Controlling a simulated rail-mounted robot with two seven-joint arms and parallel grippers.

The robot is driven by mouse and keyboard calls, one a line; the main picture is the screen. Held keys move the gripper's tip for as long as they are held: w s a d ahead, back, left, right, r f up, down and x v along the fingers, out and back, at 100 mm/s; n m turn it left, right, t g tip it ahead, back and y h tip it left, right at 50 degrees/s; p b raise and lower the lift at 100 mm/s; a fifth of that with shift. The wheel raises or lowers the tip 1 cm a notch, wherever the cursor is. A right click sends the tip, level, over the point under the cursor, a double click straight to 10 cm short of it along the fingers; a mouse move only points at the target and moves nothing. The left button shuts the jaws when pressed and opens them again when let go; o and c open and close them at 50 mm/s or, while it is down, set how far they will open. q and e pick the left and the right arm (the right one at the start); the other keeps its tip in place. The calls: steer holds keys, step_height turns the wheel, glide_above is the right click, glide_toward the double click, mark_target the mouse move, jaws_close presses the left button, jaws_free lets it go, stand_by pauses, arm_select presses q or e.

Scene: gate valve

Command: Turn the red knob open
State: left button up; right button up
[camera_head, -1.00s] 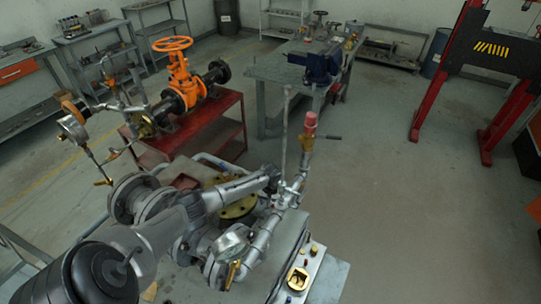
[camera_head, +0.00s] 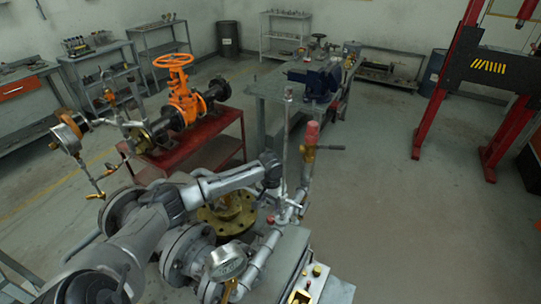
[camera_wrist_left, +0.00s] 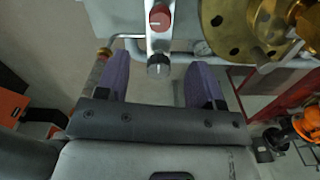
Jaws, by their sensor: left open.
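In the left wrist view a red knob (camera_wrist_left: 160,17) with a pale line on its face sits on a grey metal bar. A black knob (camera_wrist_left: 158,65) is on the same bar, nearer to me. My left gripper (camera_wrist_left: 160,62) is open, with its two purple fingers either side of the black knob. In the head view the left gripper (camera_head: 271,182) is small and dark above the grey pipework. A small red spot (camera_head: 271,219) below it may be the red knob. My right gripper is not visible.
A brass flange (camera_head: 228,208) stands close beside the left gripper. A thin upright pipe (camera_head: 285,145) and a red-capped brass fitting (camera_head: 311,140) rise just right of it. A pressure gauge (camera_head: 227,262) is in front.

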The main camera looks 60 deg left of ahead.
arm_select(q)
step_height(320, 180, up, 20)
steer(key=p, duration=1.7)
steer(key=shift+s, duration=0.2)
steer(key=shift+d+r, duration=0.1)
